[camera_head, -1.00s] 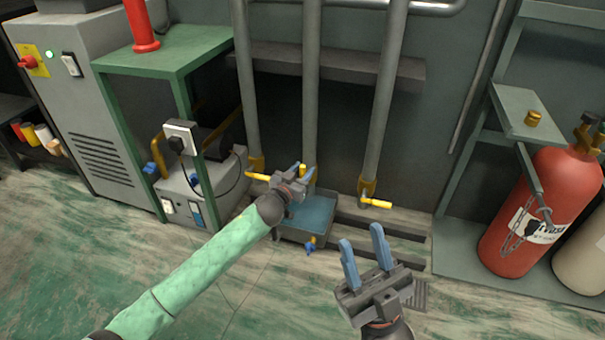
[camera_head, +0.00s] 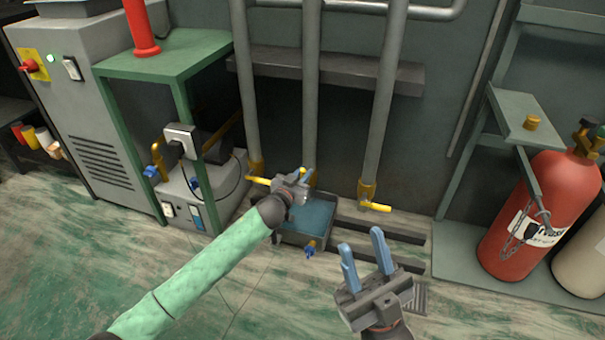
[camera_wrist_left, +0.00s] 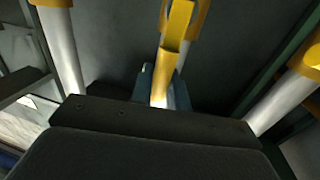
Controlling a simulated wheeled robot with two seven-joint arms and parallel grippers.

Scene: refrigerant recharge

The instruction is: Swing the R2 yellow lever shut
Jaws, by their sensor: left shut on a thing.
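Three upright grey pipes carry yellow-handled valves near the floor. The middle pipe's yellow lever (camera_wrist_left: 172,55), taken as R2 though no label is readable, runs between my left gripper's fingers in the left wrist view. My left gripper (camera_head: 306,175) is shut on it at the foot of the middle pipe; in the head view the gripper hides the lever. The left pipe's yellow lever (camera_head: 258,180) and the right pipe's yellow lever (camera_head: 375,206) stick out sideways. My right gripper (camera_head: 363,258) is open and empty, low in front of the pipes.
A shallow tray (camera_head: 303,238) with a blue inside lies below the left gripper. A grey machine (camera_head: 200,190) stands left of the pipes. A red cylinder (camera_head: 540,215) stands at the right beside a green shelf frame.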

